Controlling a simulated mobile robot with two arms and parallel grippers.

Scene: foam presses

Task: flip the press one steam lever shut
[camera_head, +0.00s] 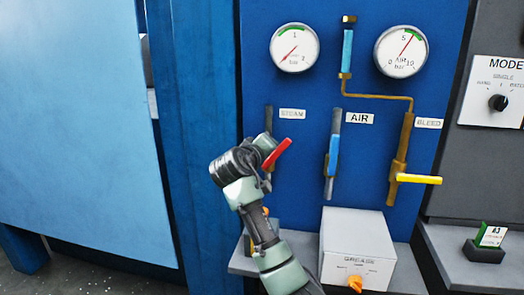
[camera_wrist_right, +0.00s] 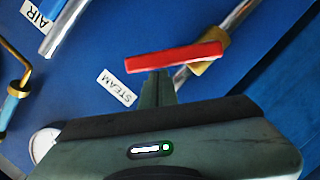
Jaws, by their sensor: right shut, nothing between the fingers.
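The red steam lever (camera_head: 276,153) sits on the vertical steam pipe (camera_head: 268,118), beside the STEAM label (camera_head: 292,114). It slants up to the right, at an angle to the pipe. In the right wrist view the red lever (camera_wrist_right: 172,57) lies obliquely across the pipe, by a brass fitting (camera_wrist_right: 202,65). My right gripper (camera_head: 264,146) is shut and empty at the lever, partly hiding the valve in the head view. In the wrist view its fingertips (camera_wrist_right: 157,78) reach the lever's lower edge; I cannot tell whether they touch. My left gripper is not in view.
To the right are the AIR pipe (camera_head: 333,150) and the bleed valve with a yellow lever (camera_head: 418,179). Two gauges (camera_head: 295,48) (camera_head: 401,52) sit above. A grey GREASE box (camera_head: 357,245) stands on the ledge below. A large blue panel (camera_head: 80,120) fills the left.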

